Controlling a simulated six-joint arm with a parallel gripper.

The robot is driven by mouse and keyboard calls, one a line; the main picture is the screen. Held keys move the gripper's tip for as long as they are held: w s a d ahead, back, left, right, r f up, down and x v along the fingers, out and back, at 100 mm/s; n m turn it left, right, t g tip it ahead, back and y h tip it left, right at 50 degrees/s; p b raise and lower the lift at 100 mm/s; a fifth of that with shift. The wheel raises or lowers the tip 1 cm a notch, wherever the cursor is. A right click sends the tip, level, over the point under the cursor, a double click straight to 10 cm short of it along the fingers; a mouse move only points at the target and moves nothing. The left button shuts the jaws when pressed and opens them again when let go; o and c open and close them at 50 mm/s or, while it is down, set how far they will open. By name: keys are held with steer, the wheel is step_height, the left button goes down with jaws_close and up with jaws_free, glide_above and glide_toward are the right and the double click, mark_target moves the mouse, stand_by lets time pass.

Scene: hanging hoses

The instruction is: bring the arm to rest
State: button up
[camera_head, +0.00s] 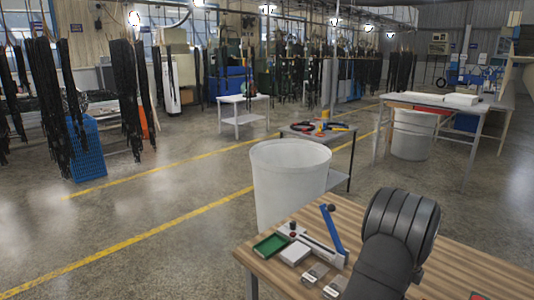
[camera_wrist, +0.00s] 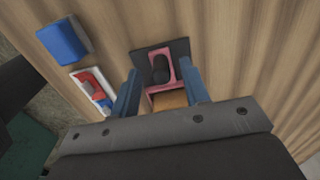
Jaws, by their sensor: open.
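My arm, dark grey, rises over the wooden table (camera_head: 440,262) at the lower right of the head view. My gripper is hidden there behind the arm or out of frame. In the wrist view my gripper (camera_wrist: 158,85) points down at the table, its two blue-grey fingers apart. Between and beyond the fingers, a pink frame with a dark rounded part (camera_wrist: 161,68) stands on a dark plate. I cannot tell how far below the fingertips it is, and nothing is seen clamped.
On the table are a green tray (camera_head: 270,246), a white block (camera_head: 294,253), a device with a blue lever (camera_head: 333,230) and small clear boxes (camera_head: 315,273). A large white bin (camera_head: 287,180) stands behind the table. Black hoses (camera_head: 125,90) hang at the left. Open floor lies left.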

steer(key=shift+f, duration=0.9)
steer(key=shift+s+d, duration=0.2)
